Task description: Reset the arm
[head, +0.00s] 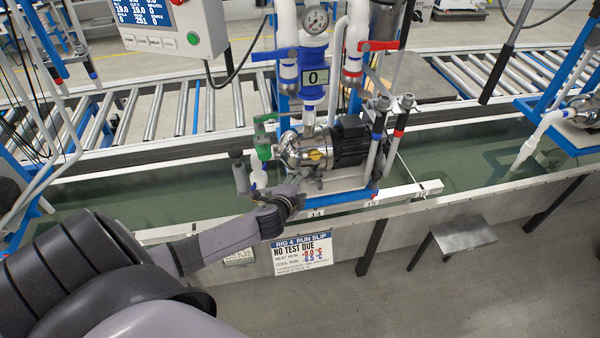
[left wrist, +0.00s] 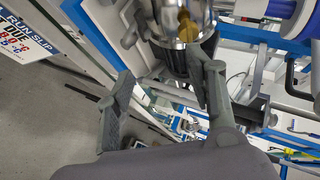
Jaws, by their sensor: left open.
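My left arm reaches in from the lower left of the head view. Its gripper (head: 286,192) is at the front of the pump test station, close to the silver and black pump (head: 325,146). In the left wrist view the two grey fingers of the left gripper (left wrist: 162,88) stand apart with nothing between them. The pump's metal body (left wrist: 180,22) shows just beyond the fingertips. I cannot tell from these views whether a finger touches the station. My right gripper is in neither view.
A run slip sign (head: 302,253) hangs on the trough front, below the gripper. A green-handled valve (head: 263,140) and blue pipe fittings (head: 313,75) stand close around the pump. A control box (head: 172,25) is at upper left. A small stool (head: 463,235) stands on open floor.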

